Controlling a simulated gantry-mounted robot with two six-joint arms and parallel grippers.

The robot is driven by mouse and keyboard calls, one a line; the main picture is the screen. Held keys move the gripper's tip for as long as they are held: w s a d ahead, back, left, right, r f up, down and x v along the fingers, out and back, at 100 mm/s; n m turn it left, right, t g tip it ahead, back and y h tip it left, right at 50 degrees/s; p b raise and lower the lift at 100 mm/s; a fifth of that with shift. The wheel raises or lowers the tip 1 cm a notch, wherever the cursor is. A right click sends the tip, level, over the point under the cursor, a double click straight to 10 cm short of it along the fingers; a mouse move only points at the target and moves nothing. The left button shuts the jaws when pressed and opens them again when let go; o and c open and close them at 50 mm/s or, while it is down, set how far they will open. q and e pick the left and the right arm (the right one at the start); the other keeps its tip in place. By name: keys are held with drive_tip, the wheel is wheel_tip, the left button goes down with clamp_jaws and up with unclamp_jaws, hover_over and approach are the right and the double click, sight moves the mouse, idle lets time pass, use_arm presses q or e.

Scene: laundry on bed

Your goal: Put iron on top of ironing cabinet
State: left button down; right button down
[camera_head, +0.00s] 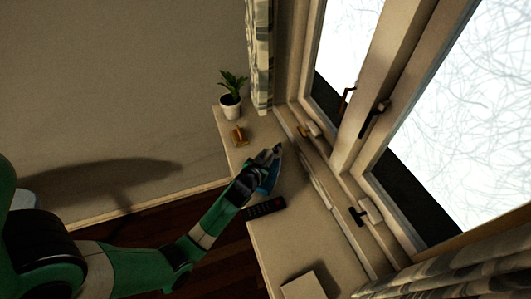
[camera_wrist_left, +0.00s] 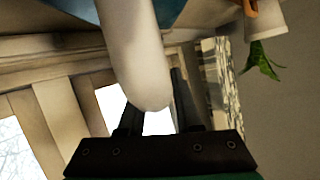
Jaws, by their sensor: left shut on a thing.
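The iron (camera_head: 269,181) shows as a blue patch beside my left gripper (camera_head: 270,160), over the pale ledge below the window in the head view. In the left wrist view, the iron's pale, rounded handle (camera_wrist_left: 146,55) lies between the fingers of my left gripper (camera_wrist_left: 155,112), with part of its blue body (camera_wrist_left: 70,9) at the top edge. The gripper is shut on the iron. The arm hides part of the iron, and I cannot tell whether it touches the ledge. My right gripper is not in view. I cannot identify the ironing cabinet with certainty.
The pale ledge (camera_head: 290,232) runs below the windows. A potted plant (camera_head: 231,101) and a small orange-brown object (camera_head: 239,135) stand towards its far end. A dark remote (camera_head: 264,207) lies near the iron. A pale flat object (camera_head: 303,286) is at the near end. Window handles (camera_head: 374,119) jut out at right.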

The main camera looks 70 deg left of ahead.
use_arm(q)
drive_tip(key=shift+w, duration=0.1)
drive_tip(key=c, duration=1)
unclamp_jaws()
drive_tip(key=shift+f, duration=0.3)
drive_tip(key=o, duration=0.4)
drive_tip(key=shift+r, duration=0.1)
